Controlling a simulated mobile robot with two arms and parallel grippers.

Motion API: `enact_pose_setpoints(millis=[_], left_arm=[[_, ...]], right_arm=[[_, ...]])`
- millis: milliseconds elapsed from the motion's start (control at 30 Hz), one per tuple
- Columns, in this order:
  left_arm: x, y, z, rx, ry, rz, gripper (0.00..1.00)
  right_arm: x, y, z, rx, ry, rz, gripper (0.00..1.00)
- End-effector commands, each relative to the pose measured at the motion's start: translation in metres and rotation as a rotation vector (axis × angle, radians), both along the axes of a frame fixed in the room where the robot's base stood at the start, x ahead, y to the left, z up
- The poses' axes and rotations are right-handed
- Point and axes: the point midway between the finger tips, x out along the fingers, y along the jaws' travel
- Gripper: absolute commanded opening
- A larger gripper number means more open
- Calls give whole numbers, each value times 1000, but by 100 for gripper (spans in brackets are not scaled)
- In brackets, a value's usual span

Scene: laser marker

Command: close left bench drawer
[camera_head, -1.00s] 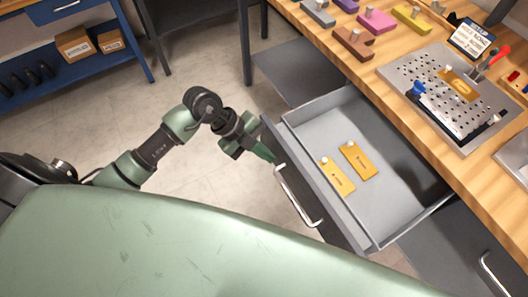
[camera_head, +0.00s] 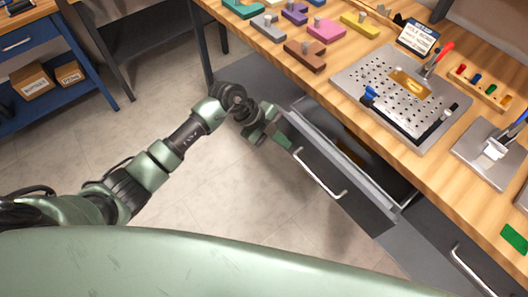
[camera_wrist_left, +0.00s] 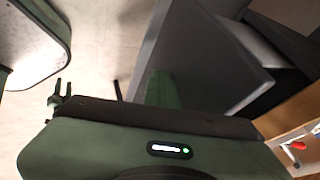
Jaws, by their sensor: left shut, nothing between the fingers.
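The left bench drawer (camera_head: 345,193) is grey with a silver bar handle (camera_head: 318,174). It is partly open under the wooden bench top, and a gap shows its inside with part of a yellow plate. My left gripper (camera_head: 283,140) is at the left end of the drawer front, by its upper edge, and appears to touch it. Its fingers are shut and hold nothing. In the left wrist view the grey drawer front (camera_wrist_left: 205,60) stands right before the green finger (camera_wrist_left: 162,90). My right gripper is in neither view.
The wooden bench top (camera_head: 455,165) carries a perforated metal plate (camera_head: 395,95), coloured blocks (camera_head: 325,30) and a small sign (camera_head: 418,37). A second drawer handle (camera_head: 472,270) is at lower right. Clear floor (camera_head: 235,195) lies left of the drawer.

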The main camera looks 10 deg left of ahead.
Motion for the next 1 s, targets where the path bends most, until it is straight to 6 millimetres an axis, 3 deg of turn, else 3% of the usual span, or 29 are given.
enact_pose_setpoints(millis=[100, 400, 1000], left_arm=[[23, -18, -1, -2, -3, -1, 0], [56, -43, -1, -1, -1, 1, 0], [64, -50, 0, -2, -1, 0, 0]], right_arm=[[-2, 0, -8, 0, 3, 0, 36], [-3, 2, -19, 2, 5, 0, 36], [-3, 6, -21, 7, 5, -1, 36]])
